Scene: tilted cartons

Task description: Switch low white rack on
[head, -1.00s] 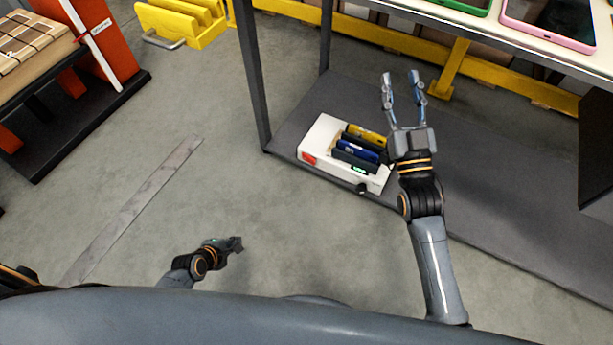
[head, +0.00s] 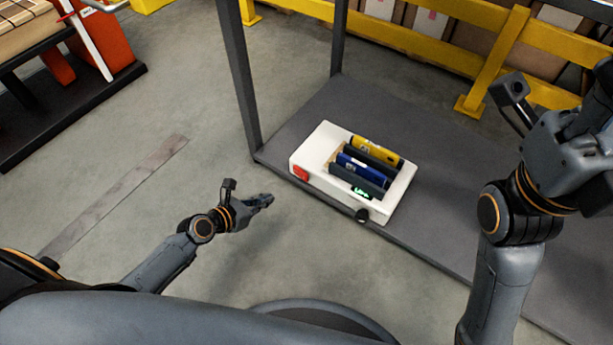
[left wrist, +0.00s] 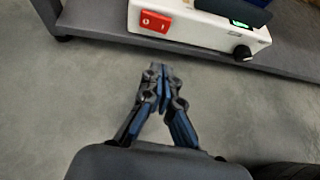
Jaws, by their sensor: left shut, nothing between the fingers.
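The low white rack (head: 398,200) lies on a dark grey low shelf, with a yellow cylinder (head: 376,150) and a blue one (head: 362,168) in its slots. A red switch (head: 299,173) is at its left front corner; in the left wrist view the switch (left wrist: 155,21) shows white marks. A small green display (head: 361,192) is lit and a black knob (head: 362,215) is on the front. My left gripper (head: 268,200) is shut and empty, in front of the switch and apart from it. My right gripper (head: 598,95) is at the right edge, fingers unclear.
The dark shelf board (head: 440,240) has a front edge just before the rack. A grey post (head: 238,80) rises at its left corner. A yellow rail (head: 430,40) runs behind. The floor left of the shelf is open.

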